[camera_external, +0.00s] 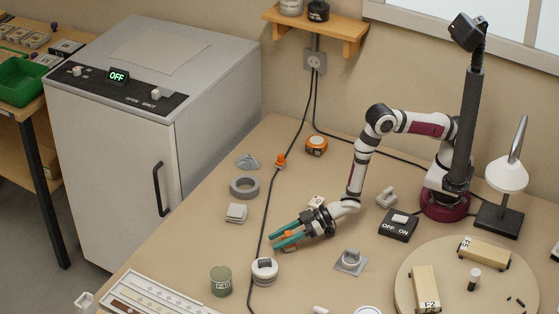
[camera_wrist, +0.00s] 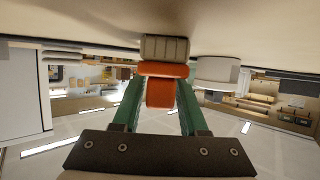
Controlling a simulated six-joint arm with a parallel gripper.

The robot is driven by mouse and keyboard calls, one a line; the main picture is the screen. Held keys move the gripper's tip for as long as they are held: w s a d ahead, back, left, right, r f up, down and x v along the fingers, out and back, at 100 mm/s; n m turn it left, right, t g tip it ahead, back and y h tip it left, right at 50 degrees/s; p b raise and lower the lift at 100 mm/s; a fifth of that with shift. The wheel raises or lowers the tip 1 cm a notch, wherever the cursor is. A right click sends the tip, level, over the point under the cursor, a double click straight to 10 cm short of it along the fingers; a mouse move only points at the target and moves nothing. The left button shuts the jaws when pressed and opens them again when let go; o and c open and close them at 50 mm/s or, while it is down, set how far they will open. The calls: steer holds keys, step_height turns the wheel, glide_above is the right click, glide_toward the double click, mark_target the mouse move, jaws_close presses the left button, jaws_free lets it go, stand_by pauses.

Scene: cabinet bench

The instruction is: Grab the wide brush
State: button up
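My gripper (camera_external: 273,242) has two long green fingers and is low over the bench near its middle. In the wrist view my gripper (camera_wrist: 160,82) has its fingers apart, with an orange block-like piece (camera_wrist: 160,93) between them. A wider orange band and a grey ridged part (camera_wrist: 166,47) show above it; together they look like the wide brush. In the external view a small orange part (camera_external: 290,235) shows between the fingers, and the rest is hidden. A narrow gap seems to show on each side of the orange piece, so the fingers look open around it.
A white-lidded jar (camera_external: 264,271) stands close to the fingertips, with a green jar (camera_external: 221,281) further left. A grey tape ring (camera_external: 244,187), a black cable (camera_external: 268,205) and a switch box (camera_external: 398,225) lie around. A round board (camera_external: 440,262) is at right.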

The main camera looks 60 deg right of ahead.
jaws_close()
steer(key=shift+r, duration=0.1)
